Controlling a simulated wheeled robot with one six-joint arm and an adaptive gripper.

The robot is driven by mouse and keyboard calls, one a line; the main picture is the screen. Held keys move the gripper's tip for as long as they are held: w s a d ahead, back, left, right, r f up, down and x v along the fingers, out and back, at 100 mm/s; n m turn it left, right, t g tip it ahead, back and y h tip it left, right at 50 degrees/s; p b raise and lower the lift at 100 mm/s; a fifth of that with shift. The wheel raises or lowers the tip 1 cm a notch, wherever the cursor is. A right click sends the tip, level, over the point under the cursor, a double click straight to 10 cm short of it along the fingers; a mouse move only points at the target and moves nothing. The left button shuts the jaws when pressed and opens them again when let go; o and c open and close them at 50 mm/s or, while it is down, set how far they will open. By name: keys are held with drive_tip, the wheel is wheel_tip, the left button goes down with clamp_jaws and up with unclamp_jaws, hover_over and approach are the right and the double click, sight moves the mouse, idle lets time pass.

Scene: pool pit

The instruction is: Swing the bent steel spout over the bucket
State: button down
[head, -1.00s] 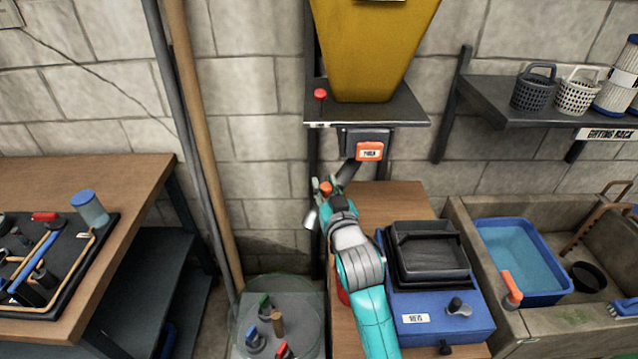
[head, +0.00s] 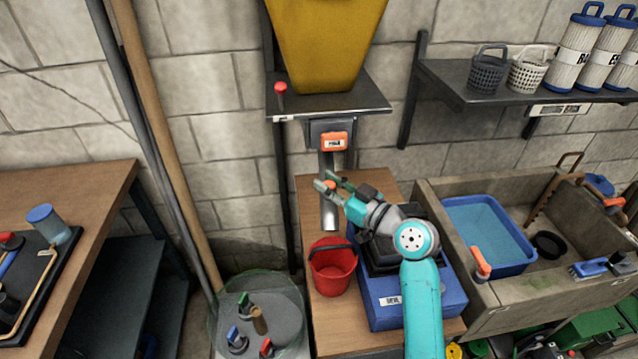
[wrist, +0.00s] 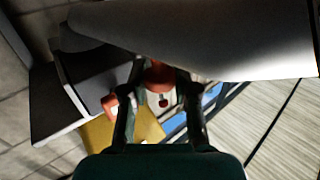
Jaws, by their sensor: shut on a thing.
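The bent steel spout (head: 328,212) hangs below the yellow hopper, its lower end pointing down. It shows large and grey across the top of the wrist view (wrist: 200,40). The red bucket (head: 333,270) stands on the wooden bench. In the head view the spout's mouth is just above the bucket's back rim, with a gap between; I cannot tell exactly how they line up in depth. My gripper (head: 325,184) is shut on the spout's orange knob (wrist: 160,76), which sits between the fingers in the wrist view (wrist: 162,100). The fingers partly hide the spout.
The yellow hopper (head: 325,45) stands on a dark shelf (head: 355,98) with a red-tipped lever (head: 281,92). A blue-based box (head: 395,312) is right of the bucket. A stone sink (head: 540,300) is farther right. A clear round tub (head: 285,295) stands low at left.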

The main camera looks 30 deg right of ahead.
drive_tip(key=shift+s+d+n+g+y, duration=0.2)
drive_tip(key=shift+d+n+y, duration=0.1)
drive_tip(key=shift+d+y, duration=0.2)
drive_tip(key=shift+s+d+n+g+y, duration=0.2)
drive_tip(key=shift+d+n+y, duration=0.1)
drive_tip(key=shift+d+y, duration=0.15)
drive_tip(key=c, duration=0.9)
unclamp_jaws()
drive_tip(key=v, duration=1.2)
